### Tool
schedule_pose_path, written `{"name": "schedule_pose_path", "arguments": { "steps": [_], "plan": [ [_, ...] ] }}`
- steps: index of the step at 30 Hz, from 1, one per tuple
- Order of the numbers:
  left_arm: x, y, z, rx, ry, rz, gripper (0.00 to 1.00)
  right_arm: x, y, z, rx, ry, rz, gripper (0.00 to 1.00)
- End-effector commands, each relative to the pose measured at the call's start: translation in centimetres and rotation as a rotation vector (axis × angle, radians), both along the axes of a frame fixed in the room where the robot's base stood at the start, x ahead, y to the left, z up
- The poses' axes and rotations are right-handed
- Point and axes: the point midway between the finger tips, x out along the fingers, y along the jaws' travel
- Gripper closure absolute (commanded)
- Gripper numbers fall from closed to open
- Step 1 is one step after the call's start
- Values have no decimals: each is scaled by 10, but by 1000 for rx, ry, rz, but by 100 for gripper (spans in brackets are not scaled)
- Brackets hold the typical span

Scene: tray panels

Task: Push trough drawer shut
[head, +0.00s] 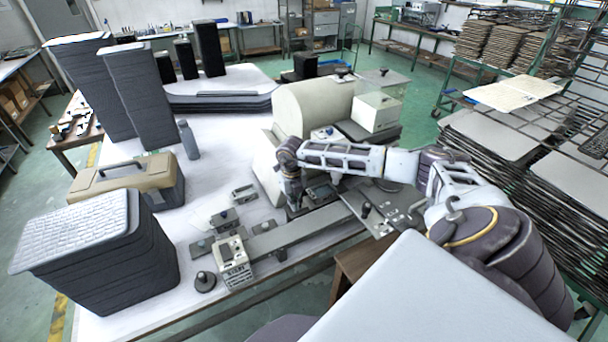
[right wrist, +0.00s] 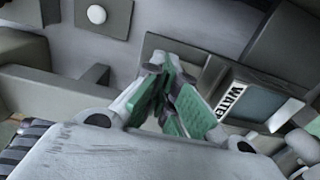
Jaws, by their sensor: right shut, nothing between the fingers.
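A grey tray-like part with a dark recess and a white label reading "WATE", the rest cut off, shows in the right wrist view (right wrist: 255,100). It may be the trough drawer; I cannot tell how far out it stands. A small dark box (head: 320,191) beside the gripper in the head view may be the same part. My right gripper (head: 293,203) points down at the front of the cream machine (head: 312,106). Its green-padded fingers (right wrist: 168,75) are shut and empty, just left of the labelled part. I cannot tell whether they touch it. My left gripper is out of view.
A long grey rail (head: 300,232) runs along the table's front edge, with a small control box (head: 233,262) at its left end. A beige toolbox (head: 125,182) and dark tray stacks (head: 95,255) stand on the left.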

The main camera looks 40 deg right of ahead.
Motion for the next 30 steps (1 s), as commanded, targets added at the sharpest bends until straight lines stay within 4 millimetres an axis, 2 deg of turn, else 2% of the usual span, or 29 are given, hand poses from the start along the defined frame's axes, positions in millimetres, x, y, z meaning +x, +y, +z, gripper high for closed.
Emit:
{"name": "schedule_pose_path", "arguments": {
  "steps": [30],
  "plan": [
    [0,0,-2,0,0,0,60,-6,-25,0,-1,-1,-2,100]
  ]
}}
